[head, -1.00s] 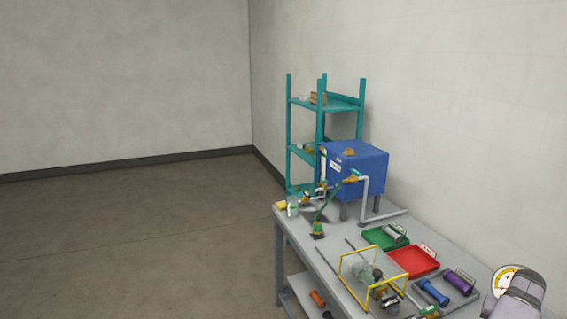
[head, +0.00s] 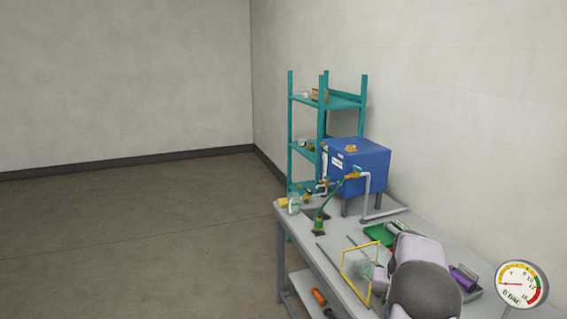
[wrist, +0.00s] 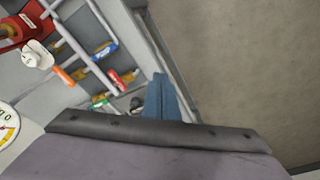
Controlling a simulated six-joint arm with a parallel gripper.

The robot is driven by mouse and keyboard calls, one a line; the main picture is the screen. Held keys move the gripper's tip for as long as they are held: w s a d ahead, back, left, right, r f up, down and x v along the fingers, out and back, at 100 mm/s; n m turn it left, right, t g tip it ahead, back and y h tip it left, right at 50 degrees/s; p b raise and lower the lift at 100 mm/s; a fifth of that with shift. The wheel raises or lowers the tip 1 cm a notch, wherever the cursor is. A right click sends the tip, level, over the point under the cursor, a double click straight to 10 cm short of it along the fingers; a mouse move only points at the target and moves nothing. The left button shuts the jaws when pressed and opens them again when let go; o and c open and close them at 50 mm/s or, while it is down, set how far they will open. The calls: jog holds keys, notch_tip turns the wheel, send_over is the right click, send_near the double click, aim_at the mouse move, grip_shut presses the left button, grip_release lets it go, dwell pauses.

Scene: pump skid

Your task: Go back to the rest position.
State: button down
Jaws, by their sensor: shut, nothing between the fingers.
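My gripper (wrist: 161,82) shows in the wrist view as two blue fingers pressed together, with nothing between them. They stick out past the dark edge of my wrist, over the bench's side and the floor. In the head view my grey and mauve arm rises at the lower right in front of the workbench (head: 290,222). The fingers are hidden there.
A blue tank (head: 360,168) with pipes stands at the bench's far end, before a teal shelf rack (head: 323,125). A green tray (head: 377,233), a purple cylinder (head: 463,279) and a dial gauge (head: 522,283) are near my arm. Floor left of the bench is clear.

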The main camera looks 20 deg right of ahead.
jog(key=s+a+n+b, duration=0.1)
jog(key=a+n, duration=0.1)
jog(key=a, duration=0.9)
jog(key=s+a+n+b, duration=0.1)
jog(key=s+a+n, duration=0.1)
jog(key=a, duration=0.8)
jog(key=s+a+f+n+g+y, duration=0.1)
jog(key=s+a+f+n, duration=0.2)
jog(key=s+a, duration=1.1)
jog(key=shift+s+a+f+g+b, duration=0.15)
jog(key=shift+f+g+b, duration=0.2)
jog(key=shift+f, duration=0.2)
